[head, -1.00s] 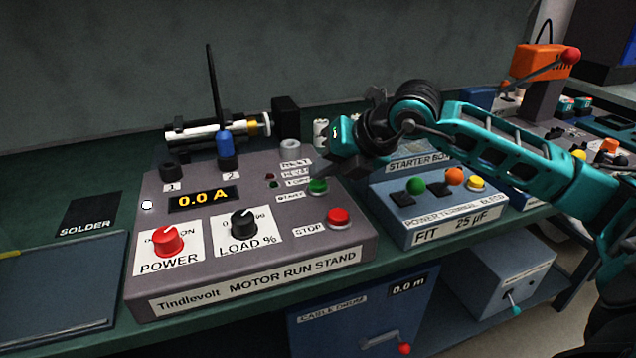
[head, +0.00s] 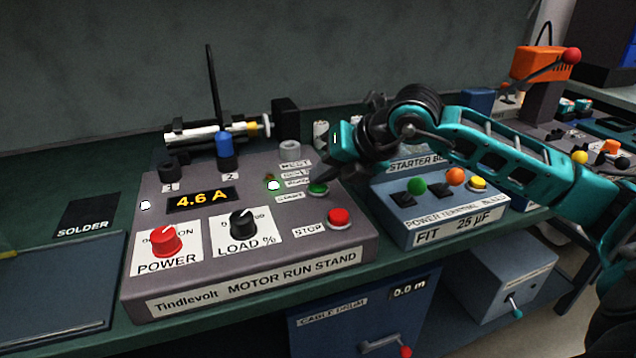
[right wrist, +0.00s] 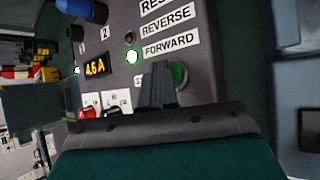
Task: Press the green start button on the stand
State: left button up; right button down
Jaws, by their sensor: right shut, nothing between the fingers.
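The motor run stand (head: 255,279) is a grey sloped box on the bench. Its green start button (head: 318,188) sits above the red stop button (head: 339,218). My right gripper (head: 322,176) is shut and empty, with its dark tips at the green button and covering part of it. In the right wrist view the shut fingers (right wrist: 156,84) overlap the left side of the green button (right wrist: 180,75); the exact contact is hidden. The stand's display (head: 201,199) reads 4.6 A, and a lamp (right wrist: 131,57) beside FORWARD glows white. My left gripper is out of view.
A red power knob (head: 166,242) and a black load knob (head: 243,224) are on the stand's front left. A blue starter box (head: 440,222) with coloured knobs stands close on the right. A motor (head: 215,133) with a tall black rod lies behind.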

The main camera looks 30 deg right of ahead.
aim_at(324, 188)
jog(key=shift+r+p, duration=0.65)
jog(key=shift+r, duration=0.3)
notch_tip(324, 188, up, 5)
jog(key=p, duration=0.3)
dwell(0.9)
